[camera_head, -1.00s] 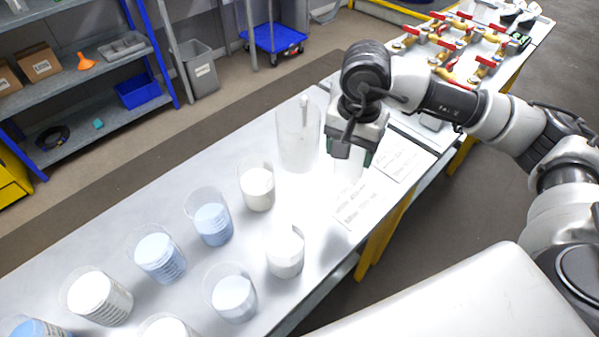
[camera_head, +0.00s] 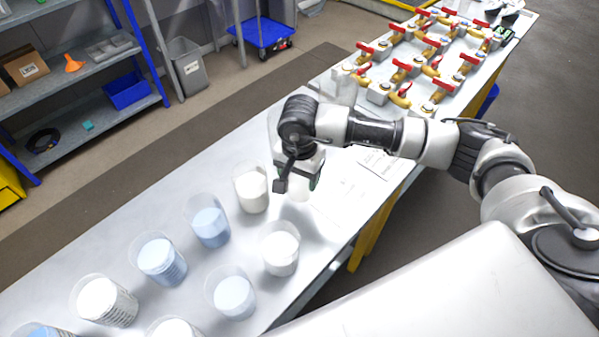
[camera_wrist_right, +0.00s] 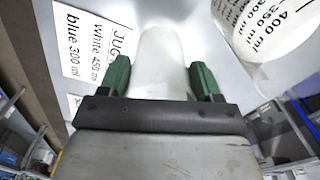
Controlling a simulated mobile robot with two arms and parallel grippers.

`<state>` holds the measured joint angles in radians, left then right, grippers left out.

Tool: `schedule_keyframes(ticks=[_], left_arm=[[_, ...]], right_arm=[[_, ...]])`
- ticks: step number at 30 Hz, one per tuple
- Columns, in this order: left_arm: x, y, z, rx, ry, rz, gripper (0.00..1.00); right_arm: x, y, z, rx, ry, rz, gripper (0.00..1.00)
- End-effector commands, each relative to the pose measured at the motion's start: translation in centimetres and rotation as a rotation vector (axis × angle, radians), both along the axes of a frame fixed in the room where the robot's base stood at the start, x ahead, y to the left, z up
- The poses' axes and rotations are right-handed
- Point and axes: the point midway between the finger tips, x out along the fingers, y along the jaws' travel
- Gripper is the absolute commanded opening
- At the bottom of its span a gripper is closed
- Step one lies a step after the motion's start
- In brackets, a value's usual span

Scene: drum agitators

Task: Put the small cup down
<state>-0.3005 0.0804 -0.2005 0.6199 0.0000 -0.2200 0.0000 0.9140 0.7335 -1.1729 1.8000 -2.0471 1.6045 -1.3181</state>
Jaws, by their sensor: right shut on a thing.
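My right gripper (camera_head: 299,184) is shut on the small cup (camera_head: 298,194), a pale, translucent cup. In the right wrist view the cup (camera_wrist_right: 160,62) stands out between the two green fingertips (camera_wrist_right: 161,80). In the head view the wrist hides most of the cup, and I cannot tell whether it touches the table (camera_head: 150,215). It is just right of a clear beaker with white contents (camera_head: 252,192) and behind another white-filled beaker (camera_head: 281,252). My left gripper is not in view.
Several beakers with white or blue contents stand to the left, among them a blue one (camera_head: 210,226). A printed sheet (camera_head: 378,162) lies to the right. A tall clear jug is mostly hidden behind my wrist. Red-handled valves (camera_head: 402,66) stand farther back.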

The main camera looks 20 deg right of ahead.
Motion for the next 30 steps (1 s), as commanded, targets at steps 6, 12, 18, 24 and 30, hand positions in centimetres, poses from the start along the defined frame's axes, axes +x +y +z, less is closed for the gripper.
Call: schedule_keyframes(ticks=[6,12,18,24,30], left_arm=[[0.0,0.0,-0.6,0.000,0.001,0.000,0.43],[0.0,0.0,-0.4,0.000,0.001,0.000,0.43],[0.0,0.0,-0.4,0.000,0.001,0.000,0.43],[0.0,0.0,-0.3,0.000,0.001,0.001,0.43],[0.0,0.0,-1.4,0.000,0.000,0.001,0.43]], right_arm=[[0.0,0.0,-0.5,0.000,0.000,0.000,0.42],[0.0,0.0,-0.2,0.000,0.000,0.000,0.89],[0.0,0.0,-0.2,0.000,0.000,0.000,0.89],[0.1,0.0,0.8,0.001,-0.003,0.000,0.89],[0.1,0.0,4.9,0.000,-0.006,0.000,0.89]])
